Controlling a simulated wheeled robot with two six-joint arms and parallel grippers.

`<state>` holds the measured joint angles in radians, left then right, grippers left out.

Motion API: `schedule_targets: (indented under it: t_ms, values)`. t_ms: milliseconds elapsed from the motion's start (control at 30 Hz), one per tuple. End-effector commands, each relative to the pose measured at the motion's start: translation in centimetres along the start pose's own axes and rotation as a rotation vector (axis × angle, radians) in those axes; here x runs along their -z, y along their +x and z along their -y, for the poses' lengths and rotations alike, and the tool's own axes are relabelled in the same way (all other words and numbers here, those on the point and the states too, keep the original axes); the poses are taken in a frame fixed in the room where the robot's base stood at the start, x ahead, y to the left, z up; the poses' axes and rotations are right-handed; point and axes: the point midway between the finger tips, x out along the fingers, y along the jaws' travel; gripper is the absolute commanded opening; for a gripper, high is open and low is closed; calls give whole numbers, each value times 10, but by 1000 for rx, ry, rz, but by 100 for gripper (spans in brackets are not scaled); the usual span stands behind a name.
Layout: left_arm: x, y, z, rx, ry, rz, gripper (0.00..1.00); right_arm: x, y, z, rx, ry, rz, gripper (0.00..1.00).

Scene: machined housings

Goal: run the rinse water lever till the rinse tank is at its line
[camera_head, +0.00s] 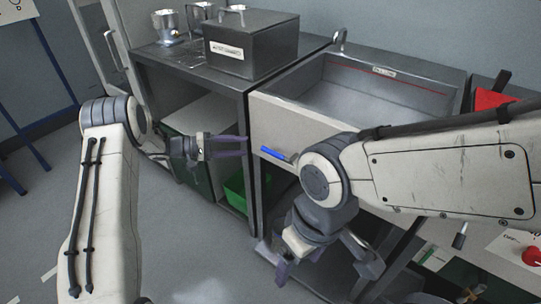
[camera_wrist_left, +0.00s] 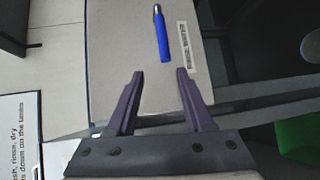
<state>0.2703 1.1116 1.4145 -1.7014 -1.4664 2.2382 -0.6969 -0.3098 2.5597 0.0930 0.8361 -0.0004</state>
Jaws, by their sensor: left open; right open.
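The rinse tank (camera_head: 286,104) is a pale open basin at the right of the bench, with a thin red line around its inner wall. I cannot tell a water level in it. A blue-handled lever (camera_head: 275,154) sits on its front panel. The lever also shows in the left wrist view (camera_wrist_left: 162,36), beside a printed label. My left gripper (camera_head: 234,148) is open and empty, just left of the lever; in the left wrist view its fingertips (camera_wrist_left: 160,73) point towards the handle, apart from it. My right gripper (camera_head: 328,272) is open and empty, low in front of the tank.
A grey lidded box (camera_head: 250,45) and metal cups (camera_head: 167,27) stand on the bench left of the tank. A spout (camera_head: 340,40) rises at the tank's back edge. A green bin (camera_head: 235,190) is under the bench. A red object (camera_head: 492,98) lies right of the tank. Floor is clear at left.

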Motion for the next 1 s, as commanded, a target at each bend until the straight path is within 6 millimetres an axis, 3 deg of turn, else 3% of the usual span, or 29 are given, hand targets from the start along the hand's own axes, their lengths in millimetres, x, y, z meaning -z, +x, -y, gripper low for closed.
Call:
schedule_targets:
  t_ms: [167,700,1000]
  values:
    - [-14,2,11,-15,-80,82,52,0,2,0,0,0,0,81]
    - [-20,89,9,-15,-80,79,52,0,6,0,0,0,0,81]
    - [-21,100,8,-15,-80,78,52,0,6,0,0,0,0,81]
